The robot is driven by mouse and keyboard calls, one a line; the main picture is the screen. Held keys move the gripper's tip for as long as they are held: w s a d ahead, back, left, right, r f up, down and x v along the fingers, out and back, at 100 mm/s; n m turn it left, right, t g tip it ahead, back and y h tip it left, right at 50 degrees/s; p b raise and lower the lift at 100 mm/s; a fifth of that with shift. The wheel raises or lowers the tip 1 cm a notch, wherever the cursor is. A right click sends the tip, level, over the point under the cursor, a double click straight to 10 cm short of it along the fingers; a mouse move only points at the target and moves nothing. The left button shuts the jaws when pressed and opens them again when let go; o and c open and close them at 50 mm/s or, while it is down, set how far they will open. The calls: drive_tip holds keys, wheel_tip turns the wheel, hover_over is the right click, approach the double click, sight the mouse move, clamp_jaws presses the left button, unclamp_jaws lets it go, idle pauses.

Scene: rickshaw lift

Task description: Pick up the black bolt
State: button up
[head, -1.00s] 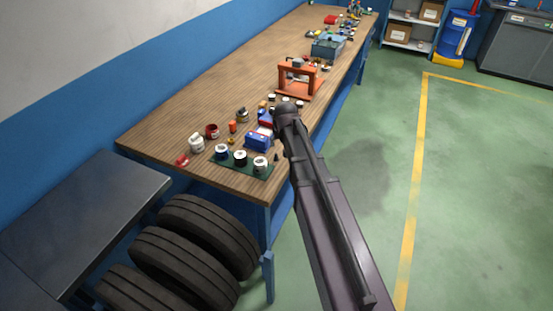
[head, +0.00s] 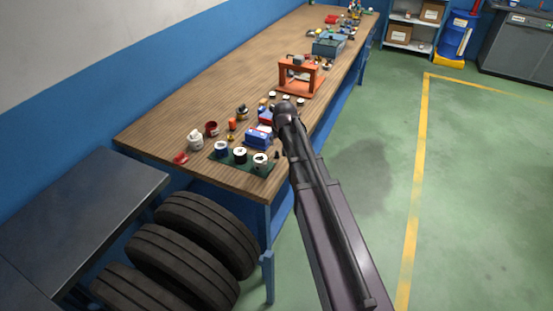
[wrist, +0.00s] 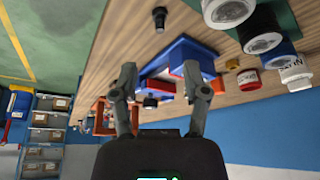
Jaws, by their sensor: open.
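The black bolt (wrist: 160,18) stands on the wooden bench at the top of the wrist view, beyond my fingertips and apart from them. In the head view it is a small dark shape (head: 277,155) by the bench's right edge, beside the green mat. My gripper (wrist: 160,69) is open, with nothing held between its two fingers. A blue and red box (wrist: 178,62) shows beyond and between the fingers. In the head view my arm covers part of the bench edge, and the fingers cannot be made out.
Several jars stand on the green mat (head: 229,168) near the bolt. Another small dark piece (wrist: 150,102) lies between my fingers' bases in the wrist view. An orange frame (head: 300,77) stands farther along the bench (head: 190,105). The floor to the right is clear.

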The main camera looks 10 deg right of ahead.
sight(277, 152)
drive_tip(key=shift+b+x, duration=2.25)
drive_tip(key=shift+x, duration=0.5)
drive_tip(key=shift+f, duration=0.1)
drive_tip(key=shift+b+x, duration=2.35)
drive_tip(key=shift+x, duration=0.2)
drive_tip(key=shift+w, duration=0.15)
clamp_jaws()
